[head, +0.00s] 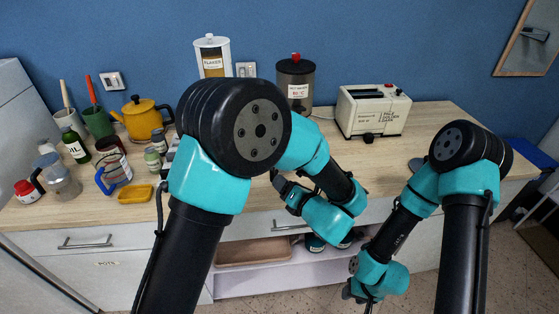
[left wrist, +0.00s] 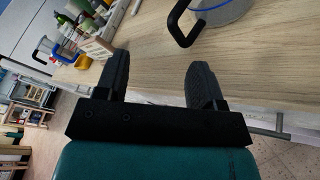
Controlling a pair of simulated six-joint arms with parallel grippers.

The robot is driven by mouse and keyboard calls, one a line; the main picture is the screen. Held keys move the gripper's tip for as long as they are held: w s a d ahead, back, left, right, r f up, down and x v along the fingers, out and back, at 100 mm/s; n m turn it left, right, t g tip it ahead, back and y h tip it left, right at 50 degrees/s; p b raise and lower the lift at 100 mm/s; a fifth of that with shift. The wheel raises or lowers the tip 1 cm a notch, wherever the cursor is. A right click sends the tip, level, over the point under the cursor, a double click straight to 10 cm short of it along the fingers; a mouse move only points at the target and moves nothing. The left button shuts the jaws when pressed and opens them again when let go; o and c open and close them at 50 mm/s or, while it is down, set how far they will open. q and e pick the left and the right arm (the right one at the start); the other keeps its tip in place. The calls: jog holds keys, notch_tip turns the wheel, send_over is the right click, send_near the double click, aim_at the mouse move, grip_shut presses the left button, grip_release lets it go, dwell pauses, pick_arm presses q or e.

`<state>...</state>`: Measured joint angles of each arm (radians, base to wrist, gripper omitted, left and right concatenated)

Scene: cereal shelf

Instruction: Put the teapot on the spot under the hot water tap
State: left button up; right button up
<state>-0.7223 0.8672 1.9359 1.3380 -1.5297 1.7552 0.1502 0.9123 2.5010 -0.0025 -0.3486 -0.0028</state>
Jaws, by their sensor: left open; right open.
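A grey round vessel (left wrist: 222,12) with a blue band and a black handle (left wrist: 183,20) shows at the top of the left wrist view, cut off by the edge. It may be the teapot; my left arm seems to hide it in the head view. A yellow kettle-like pot (head: 142,121) stands at the back left. My right gripper (head: 357,292) hangs low in front of the counter.
Bottles, jars, a blue-handled jug (head: 114,172) and a yellow tray (head: 135,194) crowd the counter's left side. A flakes canister (head: 213,58) and a cream toaster (head: 373,109) stand at the back.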

pick_arm(q)
jog(key=s+d+r+n+g, duration=0.1)
jog(key=s+d+n+g, duration=0.1)
jog(key=d+n, duration=0.5)
jog(key=n+g, duration=0.1)
jog(key=n, duration=0.2)
jog(key=shift+s+n, duration=0.2)
jog(key=shift+n, duration=0.2)
jog(key=x, duration=1.2)
jog(key=shift+a+f, duration=0.15)
jog(key=shift+x, duration=2.6)
jog(key=shift+s+a, duration=0.1)
jog(key=shift+c, duration=0.2)
